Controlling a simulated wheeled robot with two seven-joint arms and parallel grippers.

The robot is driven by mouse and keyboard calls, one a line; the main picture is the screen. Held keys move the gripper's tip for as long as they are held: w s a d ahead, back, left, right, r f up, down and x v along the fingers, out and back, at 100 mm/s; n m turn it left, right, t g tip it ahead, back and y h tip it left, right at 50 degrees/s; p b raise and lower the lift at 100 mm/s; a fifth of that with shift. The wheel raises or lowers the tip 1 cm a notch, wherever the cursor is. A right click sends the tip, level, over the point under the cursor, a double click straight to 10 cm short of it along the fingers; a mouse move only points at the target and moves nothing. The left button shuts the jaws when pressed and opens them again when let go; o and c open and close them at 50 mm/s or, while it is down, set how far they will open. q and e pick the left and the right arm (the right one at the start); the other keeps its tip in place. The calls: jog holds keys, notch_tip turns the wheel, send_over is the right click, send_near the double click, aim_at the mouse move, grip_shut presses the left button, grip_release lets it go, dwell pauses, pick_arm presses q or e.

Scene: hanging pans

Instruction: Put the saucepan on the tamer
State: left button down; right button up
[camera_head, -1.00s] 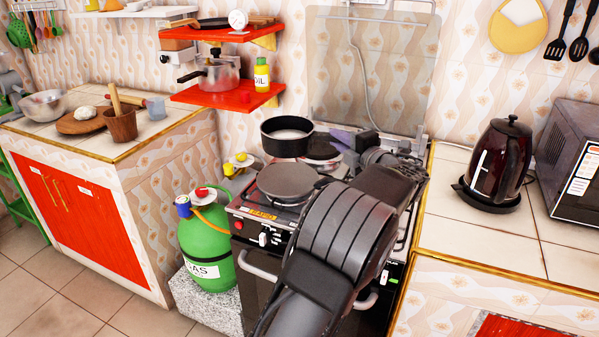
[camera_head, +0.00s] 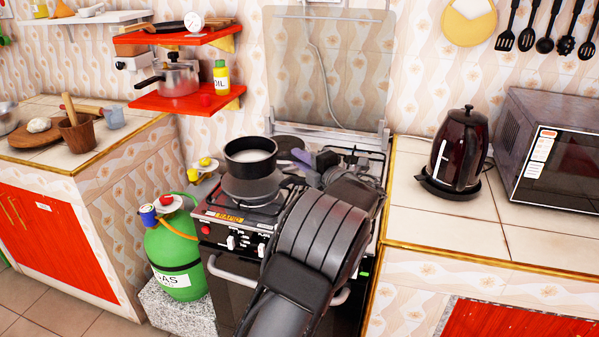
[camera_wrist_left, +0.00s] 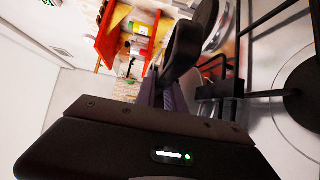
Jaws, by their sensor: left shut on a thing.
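The saucepan (camera_head: 250,158) is black outside with a pale inside. In the head view it is upright over the front-left of the stove. The tamer (camera_head: 251,190), a dark grey disc with a handle to the right, lies on the front-left burner. The saucepan overlaps the tamer's far part; I cannot tell how much gap is between them. My left gripper (camera_head: 322,163) is right of the saucepan and shut on its handle, and my arm hides much of the grip. In the wrist view a dark curved part (camera_wrist_left: 187,45) sits by my purple finger. My right gripper is out of view.
The stove (camera_head: 225,220) has a raised glass lid (camera_head: 330,75) behind it. A green gas bottle (camera_head: 175,250) stands at its left. Red shelves (camera_head: 190,100) with a pressure cooker are at the back left. A kettle (camera_head: 458,150) and a microwave (camera_head: 555,150) stand right.

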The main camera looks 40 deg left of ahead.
aim_at(300, 180)
pick_arm(q)
jog(key=shift+r, duration=0.1)
jog(key=shift+f, duration=1.9)
jog(key=c, duration=1.7)
grip_release()
jog(key=shift+f, duration=0.15)
jog(key=shift+d, duration=0.1)
jog(key=v, duration=1.2)
